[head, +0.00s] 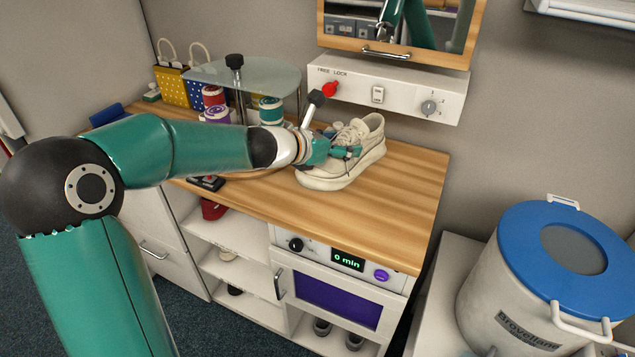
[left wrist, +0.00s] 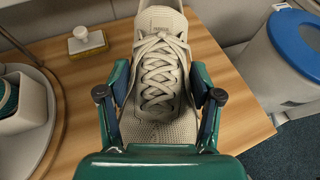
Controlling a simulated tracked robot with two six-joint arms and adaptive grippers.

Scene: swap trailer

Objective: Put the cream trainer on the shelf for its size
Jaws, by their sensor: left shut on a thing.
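The cream trainer (head: 346,160) is on or just above the wooden counter, its toe towards the front left and its heel towards the back right. In the left wrist view the trainer (left wrist: 160,70) shows its laces and tongue between the fingers. My left gripper (head: 340,152) is shut on the trainer across its front part. Below the counter are open shelves; a red shoe (head: 213,209) is on the upper left one, and other shoes are on lower shelves (head: 232,263). Size labels cannot be read. My right gripper is not in view.
A round glass stand (head: 245,75) with coloured rolls (head: 215,105) stands left of the trainer. A control panel (head: 385,92) is on the wall behind. A cupboard unit with a purple window (head: 338,300) sits under the counter. A blue-lidded drum (head: 565,255) stands right. The counter's right end is clear.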

